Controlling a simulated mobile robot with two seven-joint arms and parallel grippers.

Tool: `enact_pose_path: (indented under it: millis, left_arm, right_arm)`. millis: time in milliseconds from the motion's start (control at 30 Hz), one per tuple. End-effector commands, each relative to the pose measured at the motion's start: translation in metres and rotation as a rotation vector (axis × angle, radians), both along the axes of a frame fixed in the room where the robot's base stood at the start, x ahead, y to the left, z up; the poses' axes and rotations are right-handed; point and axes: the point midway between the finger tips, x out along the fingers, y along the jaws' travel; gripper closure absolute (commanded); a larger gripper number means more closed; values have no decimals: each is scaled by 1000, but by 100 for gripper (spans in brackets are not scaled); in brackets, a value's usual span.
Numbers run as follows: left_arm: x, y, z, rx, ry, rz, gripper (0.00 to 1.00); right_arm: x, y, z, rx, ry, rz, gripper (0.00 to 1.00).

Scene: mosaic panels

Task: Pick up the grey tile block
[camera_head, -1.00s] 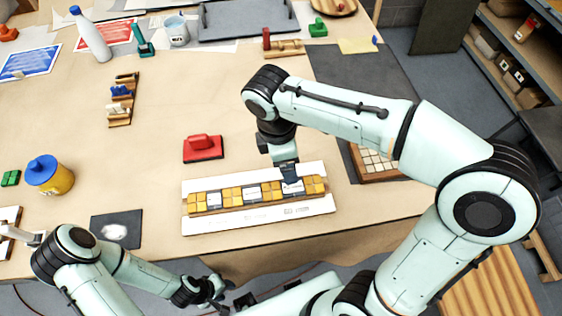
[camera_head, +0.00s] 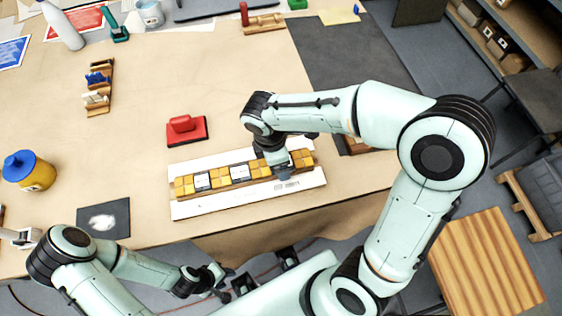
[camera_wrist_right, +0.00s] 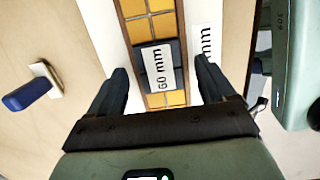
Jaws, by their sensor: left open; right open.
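A row of yellow tile blocks (camera_head: 261,167) and grey blocks with white labels lies in a wooden holder on a white board (camera_head: 185,210). Two grey blocks show in the head view, one on the left (camera_head: 203,181) and one in the middle (camera_head: 241,173). My right gripper (camera_head: 283,174) hides the row's right part. In the right wrist view a dark grey tile block (camera_wrist_right: 158,68) labelled "60 mm" lies between the open fingers of this gripper (camera_wrist_right: 161,66), with yellow tiles at both ends. My left gripper (camera_head: 214,282) is open and empty, in front of the table edge.
A red block with a handle (camera_head: 186,130) stands behind the board. A dark mat with white powder (camera_head: 104,218) and a yellow jar with a blue lid (camera_head: 30,171) are at the left. A wooden rack (camera_head: 98,87) stands farther back.

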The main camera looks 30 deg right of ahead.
Motion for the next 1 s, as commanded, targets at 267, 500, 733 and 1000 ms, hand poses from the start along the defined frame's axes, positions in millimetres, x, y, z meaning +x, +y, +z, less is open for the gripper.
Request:
enact_pose_path:
  millis: [267, 500, 733, 1000]
  left_arm:
    - [0, 0, -1, 0, 0, 0, 57]
    - [0, 0, -1, 0, 0, 0, 57]
    - [0, 0, 0, 0, 0, 0, 57]
    - [2, 0, 4, 0, -2, 0, 57]
  right_arm:
    - [0, -1, -4, 1, -2, 0, 17]
    - [0, -1, -4, 1, -1, 0, 80]
    - [0, -1, -3, 1, -2, 0, 80]
    - [1, -1, 17, 1, -4, 0, 80]
